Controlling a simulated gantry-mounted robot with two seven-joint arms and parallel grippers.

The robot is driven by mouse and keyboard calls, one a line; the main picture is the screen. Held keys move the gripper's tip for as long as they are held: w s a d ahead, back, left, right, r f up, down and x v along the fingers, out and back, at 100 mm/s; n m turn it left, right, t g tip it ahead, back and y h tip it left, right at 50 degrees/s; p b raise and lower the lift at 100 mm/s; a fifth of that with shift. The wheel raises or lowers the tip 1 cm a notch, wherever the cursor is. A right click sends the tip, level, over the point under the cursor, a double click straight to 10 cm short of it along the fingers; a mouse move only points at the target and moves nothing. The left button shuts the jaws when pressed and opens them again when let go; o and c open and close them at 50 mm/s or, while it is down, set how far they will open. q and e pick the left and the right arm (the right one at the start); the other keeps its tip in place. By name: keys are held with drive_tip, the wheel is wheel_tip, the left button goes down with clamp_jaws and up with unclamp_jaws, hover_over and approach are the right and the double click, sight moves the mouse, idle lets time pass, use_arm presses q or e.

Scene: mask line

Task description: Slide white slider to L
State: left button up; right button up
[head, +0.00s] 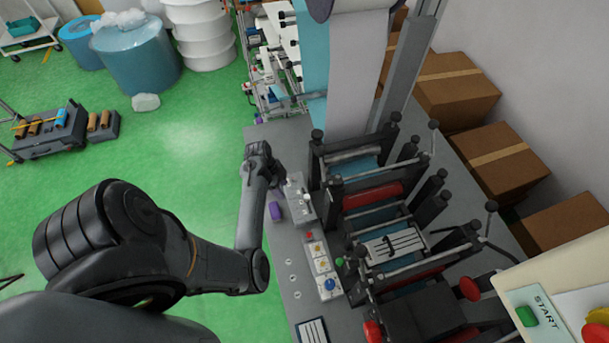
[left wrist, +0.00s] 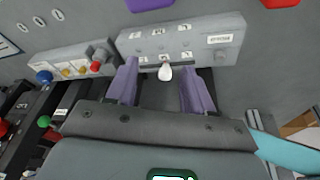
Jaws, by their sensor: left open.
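The white slider knob (left wrist: 165,72) shows in the left wrist view on a grey control panel (left wrist: 224,38) with small labels, too small to read surely. The knob sits near the middle label of the lower row. My left gripper (left wrist: 165,88) is open. Its two purple-grey fingers stand either side of the knob, with a gap on both sides. In the head view my left gripper (head: 284,180) is over the grey panel (head: 303,205) on the machine's left side, and the white knob (head: 306,196) is small there. My right gripper is not seen.
Beside the panel is a box with red, yellow and blue knobs (head: 321,262). A purple object (head: 276,211) lies near the panel. Rollers and black posts (head: 373,195) stand to the right. A START panel (head: 540,310) is at the lower right.

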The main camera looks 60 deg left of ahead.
use_arm(q)
drive_tip(key=t, duration=0.1)
approach(307, 196)
drive_tip(key=s+r, duration=0.1)
drive_tip(key=x, duration=0.9)
drive_tip(key=shift+w+a+f, duration=0.1)
drive_tip(key=shift+w+f, duration=0.2)
drive_tip(key=shift+w, duration=0.05)
clamp_jaws()
